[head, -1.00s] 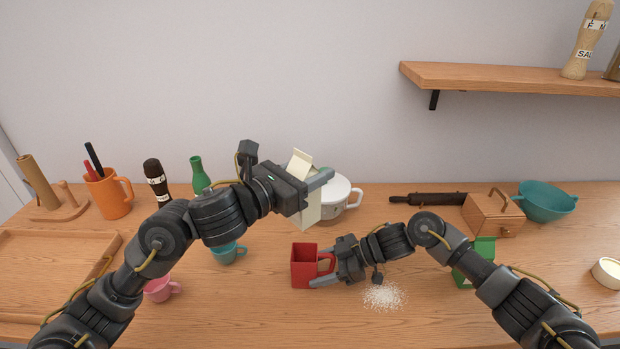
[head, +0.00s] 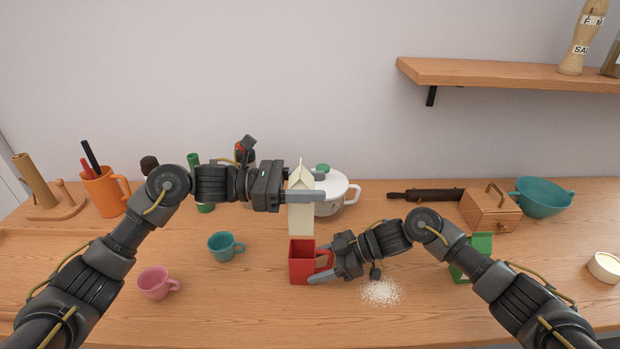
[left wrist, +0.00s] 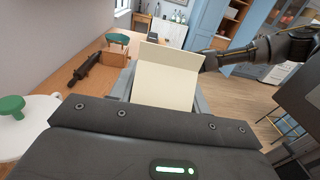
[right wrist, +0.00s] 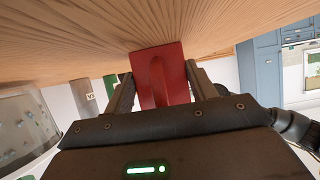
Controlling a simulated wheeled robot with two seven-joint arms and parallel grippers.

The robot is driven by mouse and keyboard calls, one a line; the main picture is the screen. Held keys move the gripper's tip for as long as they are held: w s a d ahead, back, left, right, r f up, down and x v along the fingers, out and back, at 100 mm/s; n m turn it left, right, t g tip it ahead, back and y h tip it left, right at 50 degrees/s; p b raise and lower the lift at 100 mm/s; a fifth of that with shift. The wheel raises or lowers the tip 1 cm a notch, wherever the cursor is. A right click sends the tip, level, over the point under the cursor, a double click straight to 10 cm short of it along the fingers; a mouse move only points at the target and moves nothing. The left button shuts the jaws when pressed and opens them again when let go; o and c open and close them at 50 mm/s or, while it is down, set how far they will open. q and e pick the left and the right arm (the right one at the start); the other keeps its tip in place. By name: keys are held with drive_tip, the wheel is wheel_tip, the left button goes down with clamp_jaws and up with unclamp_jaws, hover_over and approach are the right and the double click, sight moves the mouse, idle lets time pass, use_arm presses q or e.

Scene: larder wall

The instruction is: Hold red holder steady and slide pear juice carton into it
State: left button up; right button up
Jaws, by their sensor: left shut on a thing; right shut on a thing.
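The red holder (head: 300,268) stands on the table at the middle of the head view, its open top facing up. My right gripper (head: 322,266) is shut on its handle side; the holder also shows between the jaws in the right wrist view (right wrist: 162,80). The pale cream carton (head: 300,222) is upright, its gabled top up, directly above the holder. My left gripper (head: 303,197) is shut on the carton, which fills the jaws in the left wrist view (left wrist: 166,82). The carton's lower end is at or just above the holder's rim; I cannot tell whether it is inside.
A white lidded pot (head: 335,194) stands behind the carton. A teal cup (head: 222,246) and a pink cup (head: 155,284) are to the left. Spilled white grains (head: 381,292) lie right of the holder. A green box (head: 472,262) is partly hidden behind my right arm.

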sight(310, 207)
idle(0.3)
use_arm(q)
drive_tip(key=shift+f, duration=2.85)
drive_tip(key=shift+f, duration=5.35)
drive_tip(key=o, duration=1.4)
drive_tip(key=shift+f, duration=0.1)
drive_tip(key=shift+a, duration=0.1)
